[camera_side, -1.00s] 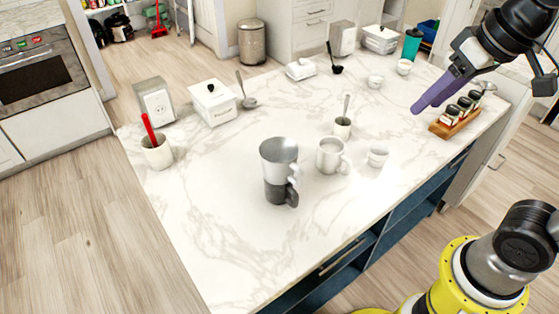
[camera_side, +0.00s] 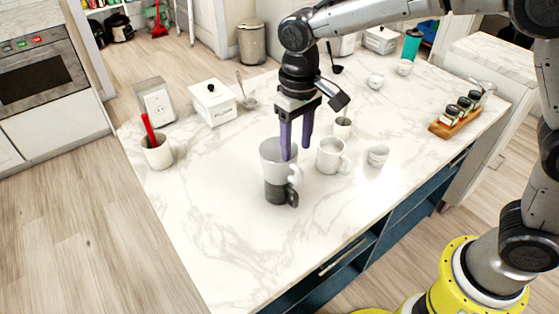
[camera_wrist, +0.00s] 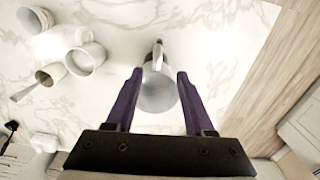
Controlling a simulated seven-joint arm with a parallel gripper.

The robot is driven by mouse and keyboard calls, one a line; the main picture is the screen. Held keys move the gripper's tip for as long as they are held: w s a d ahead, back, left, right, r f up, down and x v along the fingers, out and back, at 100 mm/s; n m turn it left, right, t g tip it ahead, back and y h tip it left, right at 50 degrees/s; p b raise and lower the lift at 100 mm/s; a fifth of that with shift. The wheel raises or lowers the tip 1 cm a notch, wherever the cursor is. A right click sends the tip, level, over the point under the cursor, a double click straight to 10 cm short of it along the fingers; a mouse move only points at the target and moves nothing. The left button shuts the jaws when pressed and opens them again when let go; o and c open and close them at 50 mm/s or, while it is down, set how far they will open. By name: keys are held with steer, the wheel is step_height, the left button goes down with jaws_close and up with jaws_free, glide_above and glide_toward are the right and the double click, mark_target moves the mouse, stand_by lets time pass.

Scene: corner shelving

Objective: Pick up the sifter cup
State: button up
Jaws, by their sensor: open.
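The sifter cup (camera_side: 276,172) stands upright on the marble counter, with a silver-grey upper part, a dark lower part and handles on its right side. In the wrist view the sifter cup (camera_wrist: 157,94) lies between my two purple fingers, with its handle pointing to the top of the picture. My gripper (camera_side: 296,152) is open, points down and is empty over the cup's rim. In the wrist view my gripper (camera_wrist: 160,73) has a finger on either side of the cup. I cannot tell whether the fingertips are below the rim.
A white mug (camera_side: 330,156) stands close to the right of the cup. A small cup (camera_side: 376,157) is farther right, and a cup with a spoon (camera_side: 342,128) is behind. A pot with a red utensil (camera_side: 157,152) stands left. The counter in front is clear.

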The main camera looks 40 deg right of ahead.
mark_target(284, 166)
steer(key=f, duration=1)
steer(key=shift+d+f, duration=0.25)
steer(key=shift+f, duration=0.1)
jaws_close()
steer(key=shift+r, duration=0.1)
